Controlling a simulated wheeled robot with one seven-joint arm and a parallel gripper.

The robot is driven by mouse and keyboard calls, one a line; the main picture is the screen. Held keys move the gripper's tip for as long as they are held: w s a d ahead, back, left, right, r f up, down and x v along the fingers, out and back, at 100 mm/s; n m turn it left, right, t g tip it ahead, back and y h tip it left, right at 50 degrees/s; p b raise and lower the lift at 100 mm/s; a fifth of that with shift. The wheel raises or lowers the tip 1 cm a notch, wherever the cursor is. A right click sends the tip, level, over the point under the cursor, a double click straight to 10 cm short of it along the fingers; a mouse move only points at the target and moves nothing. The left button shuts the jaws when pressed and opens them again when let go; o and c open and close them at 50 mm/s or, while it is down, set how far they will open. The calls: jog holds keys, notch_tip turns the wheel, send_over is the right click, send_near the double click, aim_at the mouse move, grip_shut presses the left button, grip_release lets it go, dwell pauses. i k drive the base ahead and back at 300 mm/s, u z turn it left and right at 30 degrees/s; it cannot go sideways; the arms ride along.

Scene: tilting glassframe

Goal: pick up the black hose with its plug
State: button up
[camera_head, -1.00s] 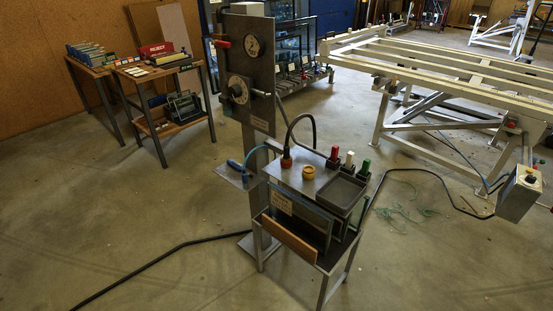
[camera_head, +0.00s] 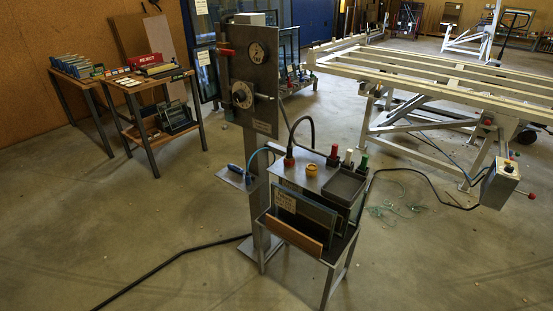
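The black hose (camera_head: 303,119) shows as a short arch above a small metal stand at the middle of the picture. Its front end goes down into a dark plug with an orange-brown part (camera_head: 289,157), upright on the stand's top. The hose's rear end drops behind the top and is hidden. My gripper is not in view.
An orange-yellow ring (camera_head: 312,170), a grey tray (camera_head: 343,187) and red, white and green-capped pieces share the stand's top. A gauge panel (camera_head: 251,82) rises behind left. Another black hose (camera_head: 170,262) lies on the floor. A pale frame table (camera_head: 440,80) stands right; front floor is clear.

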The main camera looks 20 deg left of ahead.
aim_at(289, 154)
jog(key=u, duration=0.05)
jog(key=i, duration=1)
jog(key=z, duration=0.05)
